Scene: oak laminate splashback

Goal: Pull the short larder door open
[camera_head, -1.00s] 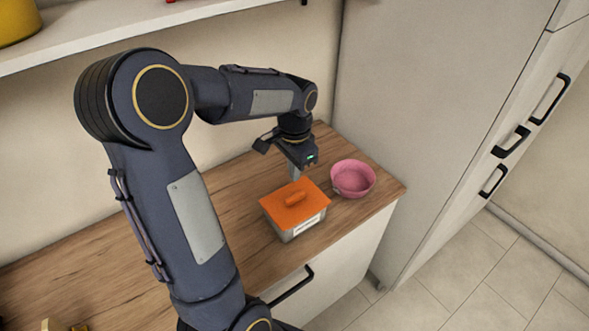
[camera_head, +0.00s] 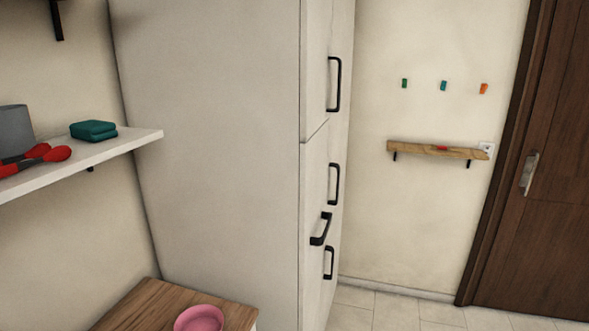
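A tall white larder cabinet (camera_head: 215,140) fills the middle of the head view. Its door fronts face right and are seen at a steep angle. Several black bar handles run down the fronts: a top handle (camera_head: 335,85), a middle handle (camera_head: 334,184), a slanted handle (camera_head: 321,229) just below it, and a low handle (camera_head: 328,262). I cannot tell which one belongs to the short larder door. The fronts look closed, though the slanted handle sits differently from the others. Neither of my grippers shows in this view.
A wooden counter (camera_head: 150,303) with a pink bowl (camera_head: 199,319) stands at the lower left. A white shelf (camera_head: 130,146) holds a teal folded item (camera_head: 93,130) and red utensils. Tiled floor (camera_head: 375,306) is clear before the brown door (camera_head: 545,180).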

